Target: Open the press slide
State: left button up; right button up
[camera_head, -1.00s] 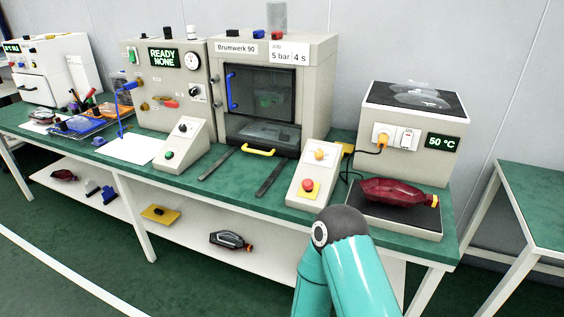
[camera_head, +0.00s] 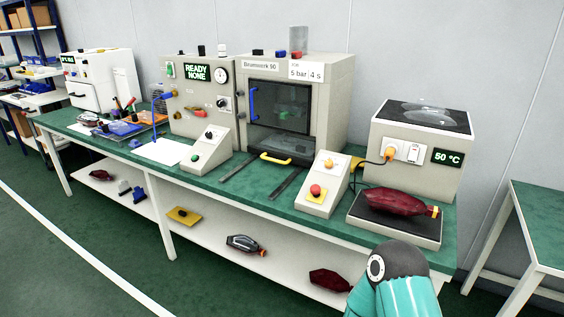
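The press (camera_head: 336,75) is a beige box labelled Brumwerk 90 on the green bench. Its front has a dark window door (camera_head: 281,105) with a blue vertical handle (camera_head: 254,102). Below the door, a yellow handle (camera_head: 276,158) sits at the front of the slide, close to the press face. Two dark rails (camera_head: 285,184) run forward from the press on the bench top, with nothing seen on them. One of my arms shows at the bottom right as a teal link with a dark joint. Neither gripper is in view.
A control box with a red button (camera_head: 315,190) stands right of the rails, another control box (camera_head: 208,148) left of them.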

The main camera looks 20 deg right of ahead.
aim_at(271, 154)
jog(key=u, duration=0.05)
jog(key=i, duration=1)
jog(key=z, duration=0.05)
